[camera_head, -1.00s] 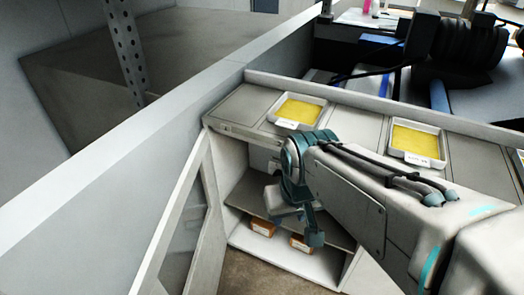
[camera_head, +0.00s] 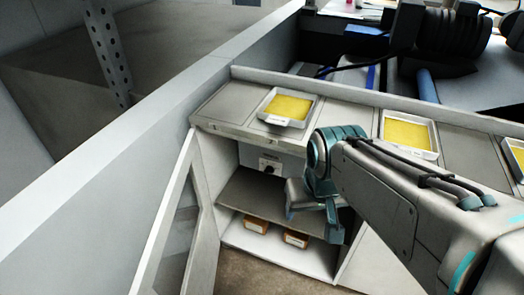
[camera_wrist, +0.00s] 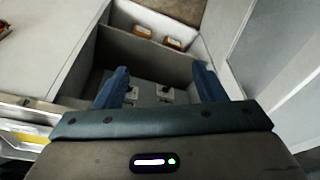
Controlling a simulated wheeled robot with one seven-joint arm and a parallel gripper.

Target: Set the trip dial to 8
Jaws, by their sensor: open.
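A dark dial (camera_head: 269,169) sits on a small white plate on the panel under the counter, inside the open cabinet. Its setting is too small to read. The wrist view shows two white plates with dark knobs, a left one (camera_wrist: 131,94) and a right one (camera_wrist: 165,94), both between my fingers as seen there. I cannot tell which is the trip dial. My gripper (camera_head: 314,222) is open and empty, in front of the cabinet opening, right of and lower than the dial in the head view. Its blue fingers also show in the wrist view (camera_wrist: 162,76), apart from the knobs.
The open cabinet door (camera_head: 172,220) stands at the left. A shelf (camera_head: 262,207) crosses the cabinet, with two brown boxes, a left one (camera_head: 255,224) and a right one (camera_head: 296,239), below it. Trays with yellow contents (camera_head: 288,107) rest on the counter (camera_head: 226,103).

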